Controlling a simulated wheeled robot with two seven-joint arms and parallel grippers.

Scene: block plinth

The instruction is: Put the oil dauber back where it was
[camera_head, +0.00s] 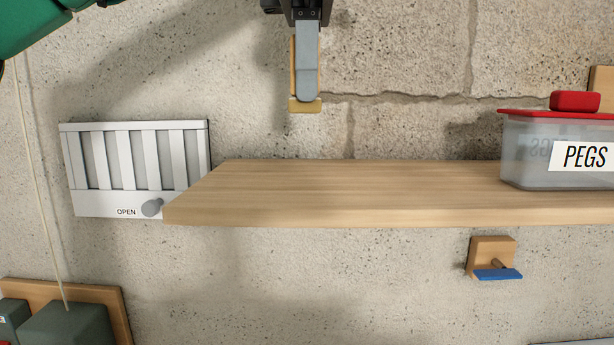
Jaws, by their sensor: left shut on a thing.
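My left gripper (307,88) hangs down from the top of the head view, above the wooden shelf (340,195). It is shut on a thin tan thing with a yellowish lower end (305,106), which I take to be the oil dauber. The grey finger in front hides most of it. Its lower end points down and is clear of the shelf in the picture. I cannot tell which spot the dauber came from. My right gripper is not in view.
A clear box (540,180) with a red lid, marked PEGS, stands at the shelf's right. A white slatted vent (95,204) marked OPEN is on the wall at left. A wooden block with a blue piece (497,274) is below the shelf. The shelf's left and middle are bare.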

